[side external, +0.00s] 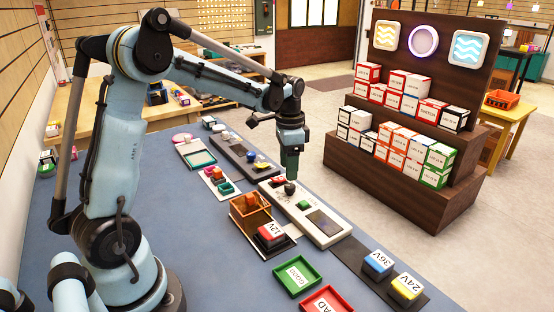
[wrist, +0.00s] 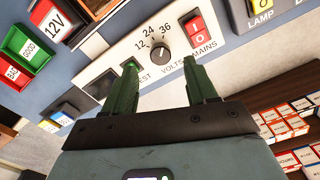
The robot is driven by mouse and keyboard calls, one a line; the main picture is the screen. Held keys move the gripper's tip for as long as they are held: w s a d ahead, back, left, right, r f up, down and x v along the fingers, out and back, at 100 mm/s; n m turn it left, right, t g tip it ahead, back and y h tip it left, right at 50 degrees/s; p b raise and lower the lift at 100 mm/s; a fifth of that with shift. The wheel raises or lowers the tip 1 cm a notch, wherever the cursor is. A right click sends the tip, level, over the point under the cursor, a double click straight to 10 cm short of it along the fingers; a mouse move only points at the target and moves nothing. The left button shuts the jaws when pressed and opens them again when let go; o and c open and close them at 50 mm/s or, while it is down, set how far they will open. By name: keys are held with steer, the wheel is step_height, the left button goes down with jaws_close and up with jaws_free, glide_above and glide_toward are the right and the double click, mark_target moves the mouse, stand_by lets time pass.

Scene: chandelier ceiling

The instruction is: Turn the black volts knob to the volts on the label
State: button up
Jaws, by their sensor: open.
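The black volts knob (wrist: 160,53) sits on a white tester panel (wrist: 115,52), with the marks 12, 24 and 36 around it. Its pointer is too small to read surely. The 12V label (wrist: 55,22) is on a red-and-black block (side external: 270,236) beside the panel. My gripper (wrist: 160,62) is open, its two green fingers apart on either side of the knob in the wrist view. In the side view my gripper (side external: 289,174) points down just above the knob (side external: 289,188); contact cannot be told.
The panel has a red mains switch (wrist: 197,28), a green test button (side external: 304,205) and a dark screen (side external: 325,222). Green (side external: 298,273) and red (side external: 326,300) trays lie in front. Blue 36V (side external: 378,264) and yellow 24V (side external: 406,289) blocks stand at right. A grey panel (side external: 240,157) lies behind.

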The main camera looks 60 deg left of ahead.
mark_target(288, 186)
steer(key=shift+f, duration=2.7)
steer(key=c, duration=1.1)
steer(key=shift+o, duration=0.2)
